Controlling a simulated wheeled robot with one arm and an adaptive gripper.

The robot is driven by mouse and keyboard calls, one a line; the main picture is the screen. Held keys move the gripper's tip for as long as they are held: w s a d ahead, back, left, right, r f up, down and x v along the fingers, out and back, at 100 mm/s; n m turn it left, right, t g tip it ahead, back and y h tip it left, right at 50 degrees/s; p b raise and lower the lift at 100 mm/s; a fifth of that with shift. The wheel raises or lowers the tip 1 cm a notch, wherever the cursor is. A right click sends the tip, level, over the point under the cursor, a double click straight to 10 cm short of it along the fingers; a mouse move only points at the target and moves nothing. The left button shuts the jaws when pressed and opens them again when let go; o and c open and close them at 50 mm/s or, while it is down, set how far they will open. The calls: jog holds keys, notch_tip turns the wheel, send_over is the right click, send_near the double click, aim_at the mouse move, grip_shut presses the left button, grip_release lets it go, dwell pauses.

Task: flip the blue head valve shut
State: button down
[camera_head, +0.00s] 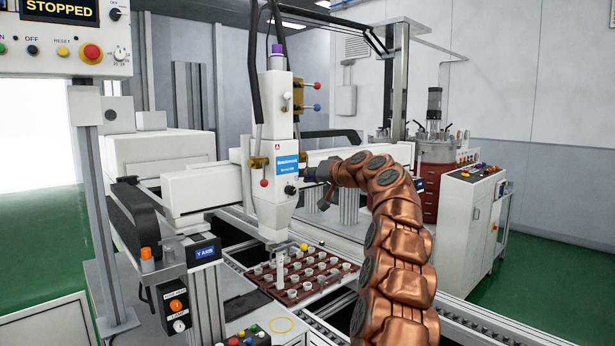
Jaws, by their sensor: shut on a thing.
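The white dispensing head (278,150) hangs above the tray in the middle of the view. A small blue knob (290,190) shows low on its right side, by a brass fitting (303,159); I take it for the blue head valve. My gripper (308,177), on the copper arm, reaches in from the right at the head's right side. It is shut on the valve's handle, as far as I can tell. The dark fingers hide most of the handle, so its exact angle is unclear.
A red-knobbed valve (264,183) sits on the head's left side. Red (317,85) and blue (317,108) knobs stick out higher up. A brown tray (330,285) of white cups lies below the head. The control panel (75,60) at left reads STOPPED.

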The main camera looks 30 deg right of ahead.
jog(key=shift+r, duration=0.1)
jog(key=c, duration=1)
grip_release()
jog(key=shift+d, duration=0.1)
